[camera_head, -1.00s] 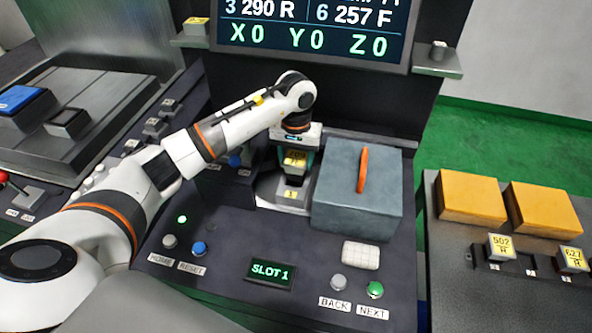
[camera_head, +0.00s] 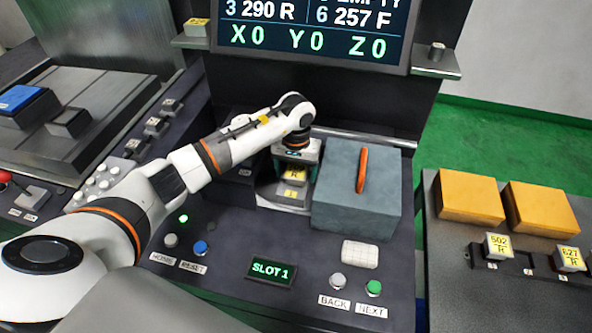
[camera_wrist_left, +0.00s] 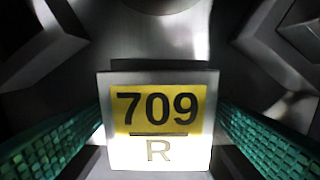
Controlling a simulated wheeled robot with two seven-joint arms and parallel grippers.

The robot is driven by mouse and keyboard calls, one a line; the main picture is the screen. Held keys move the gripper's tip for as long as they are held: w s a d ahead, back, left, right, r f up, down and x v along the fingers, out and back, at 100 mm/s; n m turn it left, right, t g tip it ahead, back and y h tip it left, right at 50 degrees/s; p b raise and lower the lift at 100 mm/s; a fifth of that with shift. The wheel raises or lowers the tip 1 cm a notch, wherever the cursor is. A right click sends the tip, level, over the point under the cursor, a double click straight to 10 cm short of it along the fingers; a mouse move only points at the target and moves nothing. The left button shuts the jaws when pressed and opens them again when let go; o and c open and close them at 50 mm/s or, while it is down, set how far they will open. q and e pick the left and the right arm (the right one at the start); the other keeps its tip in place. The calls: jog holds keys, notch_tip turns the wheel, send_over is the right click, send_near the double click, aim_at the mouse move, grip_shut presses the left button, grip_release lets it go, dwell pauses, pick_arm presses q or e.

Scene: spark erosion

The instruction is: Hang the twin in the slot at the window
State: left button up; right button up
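My left gripper (camera_head: 296,168) is in the recess left of the grey-blue box. It is shut on a metal block with a yellow label (camera_head: 294,175), which reads 709 R in the left wrist view (camera_wrist_left: 158,110). Green finger pads (camera_wrist_left: 60,140) flank the block, close against its sides. Just below the block is a holder with a yellow label 1 (camera_head: 291,194), in the opening beside the box. The block looks upright; whether it touches the holder is hidden. My right gripper is not in view.
The grey-blue box (camera_head: 345,200) with an orange handle stands directly right of the gripper. The panel in front has a SLOT 1 display (camera_head: 270,271) and buttons. At right, a rack (camera_head: 525,263) holds blocks 502 (camera_head: 498,246) and 627 (camera_head: 570,258), before two orange boxes (camera_head: 470,197).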

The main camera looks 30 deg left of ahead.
aim_at(296, 170)
pick_arm(q)
jog(key=shift+r, duration=0.25)
notch_tip(296, 170, up, 12)
jog(key=b, duration=0.3)
jog(key=shift+f, duration=0.15)
dwell(0.4)
